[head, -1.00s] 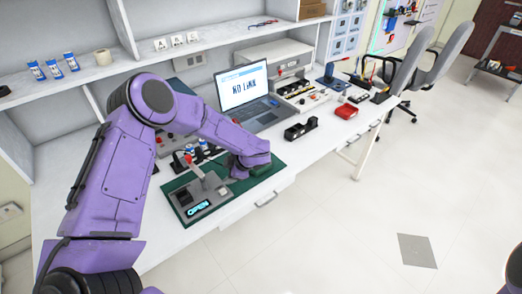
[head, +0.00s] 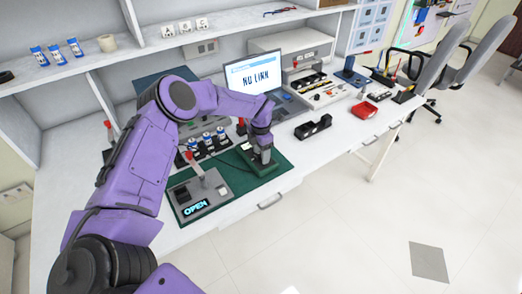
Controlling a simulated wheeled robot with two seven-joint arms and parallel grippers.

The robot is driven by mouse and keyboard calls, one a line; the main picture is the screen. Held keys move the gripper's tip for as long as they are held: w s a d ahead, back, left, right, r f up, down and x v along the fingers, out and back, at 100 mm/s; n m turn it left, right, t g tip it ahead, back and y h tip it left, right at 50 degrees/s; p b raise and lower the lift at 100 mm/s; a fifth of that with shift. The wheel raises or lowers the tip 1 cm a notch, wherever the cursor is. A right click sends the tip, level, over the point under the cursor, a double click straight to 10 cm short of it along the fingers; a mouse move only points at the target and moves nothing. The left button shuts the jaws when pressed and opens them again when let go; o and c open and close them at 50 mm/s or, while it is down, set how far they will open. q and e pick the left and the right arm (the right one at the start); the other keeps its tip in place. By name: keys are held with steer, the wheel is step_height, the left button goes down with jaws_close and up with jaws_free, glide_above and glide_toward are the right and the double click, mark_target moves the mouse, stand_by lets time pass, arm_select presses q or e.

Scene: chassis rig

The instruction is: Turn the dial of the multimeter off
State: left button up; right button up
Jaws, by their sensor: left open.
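My left gripper (head: 264,154) points down over the right part of the green mat (head: 282,168). It is at a small dark device (head: 254,168), which may be the multimeter. The gripper covers much of this device, so I cannot make out a dial or tell whether the fingers touch it. The gripper is open and I see nothing held in it. My right gripper is not in view.
A grey box (head: 218,192) with a red-tipped lever and a lit "OPEN" display stands on the mat's left part. Several blue-and-white cylinders (head: 207,139) stand behind it. A laptop (head: 255,77), a black holder (head: 313,127) and a red tray (head: 364,110) are further back and right.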

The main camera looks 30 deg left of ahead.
arm_select(q)
steer(key=shift+s+a, duration=0.1)
steer(key=shift+a, duration=0.05)
steer(key=shift+s+r, duration=0.15)
steer(key=shift+s, duration=0.15)
steer(key=shift+w, duration=0.1)
steer(key=c, duration=1.1)
steer(key=shift+o, duration=0.2)
steer(key=shift+f+n+b, duration=0.25)
steer(key=shift+n+b, duration=0.55)
steer(key=shift+b, duration=0.35)
steer(key=shift+n+b, duration=1.2)
steer(key=n+b, duration=0.2)
steer(key=n, duration=0.1)
steer(key=shift+r, duration=0.1)
steer(key=shift+r+n+b, duration=0.1)
steer(key=shift+n+b, duration=0.75)
steer(key=shift+n, duration=0.05)
steer(key=shift+r, duration=0.1)
